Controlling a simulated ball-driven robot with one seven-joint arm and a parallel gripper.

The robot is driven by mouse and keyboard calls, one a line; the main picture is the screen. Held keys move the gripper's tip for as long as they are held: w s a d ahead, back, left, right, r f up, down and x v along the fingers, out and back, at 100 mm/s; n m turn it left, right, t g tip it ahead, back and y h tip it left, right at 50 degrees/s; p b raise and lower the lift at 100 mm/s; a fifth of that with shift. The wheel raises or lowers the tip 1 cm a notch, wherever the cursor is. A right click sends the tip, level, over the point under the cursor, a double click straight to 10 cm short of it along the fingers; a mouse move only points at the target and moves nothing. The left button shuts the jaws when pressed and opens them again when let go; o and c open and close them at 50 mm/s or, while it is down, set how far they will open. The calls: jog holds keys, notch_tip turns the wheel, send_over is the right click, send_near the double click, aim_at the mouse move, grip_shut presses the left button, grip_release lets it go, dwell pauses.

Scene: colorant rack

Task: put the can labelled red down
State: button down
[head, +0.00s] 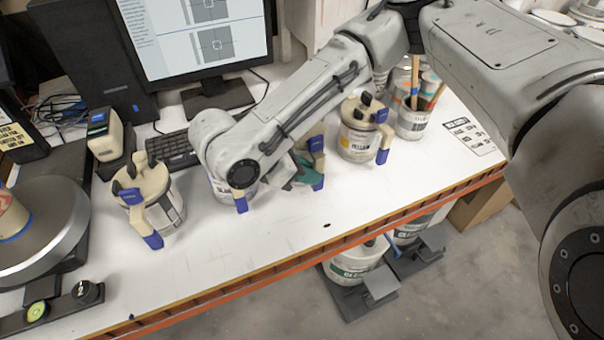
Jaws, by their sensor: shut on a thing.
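Several pale cans with beige and blue lid handles stand along the bench. One (359,137) reads yellow. One (218,187), partly behind my arm, shows a label starting "BLA". The left can (165,207) has a label I cannot read. My gripper (304,174) is at a can (317,146) between the "BLA" can and the yellow one, shut on it. My arm hides most of this can, showing only blue and beige handle parts. I cannot read its label, nor tell whether its base touches the bench. No label reading red is visible.
A monitor (200,40) and keyboard (172,150) stand behind the cans. A tub of stirring sticks (411,122) is right of the yellow can. A round metal plate (60,215) is at the left. Bare white bench (270,235) lies in front, up to its orange edge.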

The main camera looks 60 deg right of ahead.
jog(key=shift+r, duration=0.2)
jog(key=shift+f, duration=0.2)
jog(key=c, duration=1.1)
grip_release()
jog(key=shift+o, duration=0.2)
jog(key=v, duration=1.2)
jog(key=shift+s, duration=0.1)
